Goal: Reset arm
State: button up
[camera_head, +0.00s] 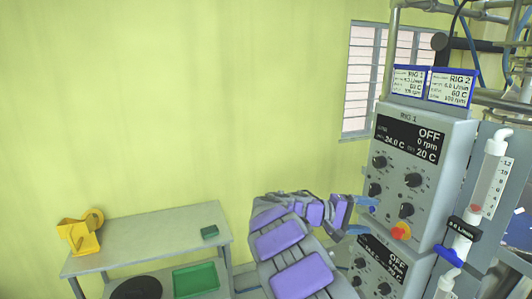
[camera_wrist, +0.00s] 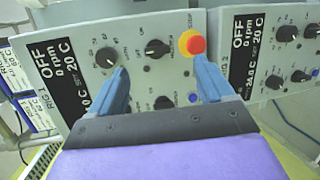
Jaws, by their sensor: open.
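My arm with purple pads rises from the bottom middle of the head view. My gripper (camera_head: 363,215) is at its end, just left of the RIG 1 control panel (camera_head: 440,140). The two blue fingers are apart, with nothing between them. In the wrist view my gripper (camera_wrist: 161,68) faces the grey RIG 1 panel (camera_wrist: 128,30) and its black knobs. The right finger shows just below the red and yellow stop button (camera_wrist: 192,42) in that picture. I cannot tell whether the fingers touch the panel. The RIG 1 display reads OFF, 0 rpm.
A second control panel (camera_head: 380,268) sits below RIG 1. A flow tube (camera_head: 490,185) and pipes stand at the right. A green tray (camera_head: 196,280) lies lower down.

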jog(key=s+d+f+m+g+y+b, duration=0.15)
jog(key=s+f+y, duration=0.25)
jog(key=s, duration=0.9)
jog(key=s+f+m+g+y+b, duration=0.1)
jog(key=s+f+g+y+b, duration=0.2)
jog(key=s, duration=1.1)
jog(key=s+a+f+y+b, duration=0.1)
jog(key=s+a+f+y, duration=0.3)
jog(key=s+a, duration=0.4)
jog(key=s+a+f+t+y+b, duration=0.1)
jog(key=s+a+f+y, duration=0.3)
jog(key=s+a+f, duration=0.3)
jog(key=s+a, duration=0.1)
jog(key=s, duration=0.3)
jog(key=shift+s+y, duration=0.25)
jog(key=shift+y, duration=0.15)
jog(key=shift+a, duration=0.2)
